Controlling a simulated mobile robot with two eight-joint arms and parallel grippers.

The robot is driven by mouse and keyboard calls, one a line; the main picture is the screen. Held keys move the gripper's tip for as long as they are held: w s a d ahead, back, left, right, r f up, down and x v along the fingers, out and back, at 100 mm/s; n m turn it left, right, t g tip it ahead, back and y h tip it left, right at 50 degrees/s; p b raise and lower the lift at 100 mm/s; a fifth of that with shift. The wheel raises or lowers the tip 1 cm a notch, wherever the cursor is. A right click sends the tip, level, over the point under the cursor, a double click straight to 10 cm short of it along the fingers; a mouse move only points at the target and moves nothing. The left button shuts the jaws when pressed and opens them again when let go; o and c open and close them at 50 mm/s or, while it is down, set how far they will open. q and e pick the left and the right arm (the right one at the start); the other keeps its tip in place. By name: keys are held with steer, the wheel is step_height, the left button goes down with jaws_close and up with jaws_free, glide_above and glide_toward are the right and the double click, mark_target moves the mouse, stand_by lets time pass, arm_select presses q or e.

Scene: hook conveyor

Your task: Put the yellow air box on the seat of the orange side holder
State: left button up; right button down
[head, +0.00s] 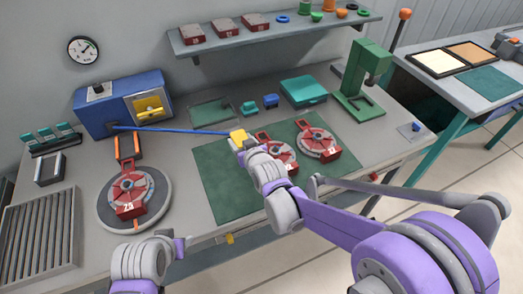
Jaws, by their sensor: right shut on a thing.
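The yellow air box (237,136) is at the fingertips of my right gripper (243,146), which is shut on it over the back left part of the green mat. The gripper covers part of the box. A long blue rod or hose (175,130) runs from the box left to the blue machine. The orange side holder (137,146) stands on the bench in front of that machine, well left of the box; its seat is hard to make out. My left arm shows at the bottom left, but no left fingers are visible.
The blue machine (95,118) stands at the back left. A round turntable (158,199) with a red part is in front of the holder. Red parts lie on the green mat (220,195). A green press (365,75) stands at the right. A shelf (265,38) hangs above.

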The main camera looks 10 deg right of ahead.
steer(key=f, duration=0.5)
steer(key=shift+s, duration=0.3)
arm_select(q)
steer(key=shift+s+f+b, duration=0.45)
steer(key=shift+s+f, duration=0.1)
steer(key=shift+f, duration=0.2)
arm_select(e)
steer(key=shift+w+f, duration=0.1)
steer(key=shift+f, duration=1.9)
steer(key=shift+f, duration=0.15)
steer(key=c, duration=0.6)
jaws_free()
steer(key=shift+f, duration=0.1)
arm_select(q)
steer(key=shift+f, duration=0.15)
arm_select(e)
steer(key=o, duration=0.4)
steer(key=shift+o, duration=0.2)
steer(key=shift+r, duration=0.3)
arm_select(q)
steer(key=shift+s+f, duration=0.15)
arm_select(e)
steer(key=v, duration=1.2)
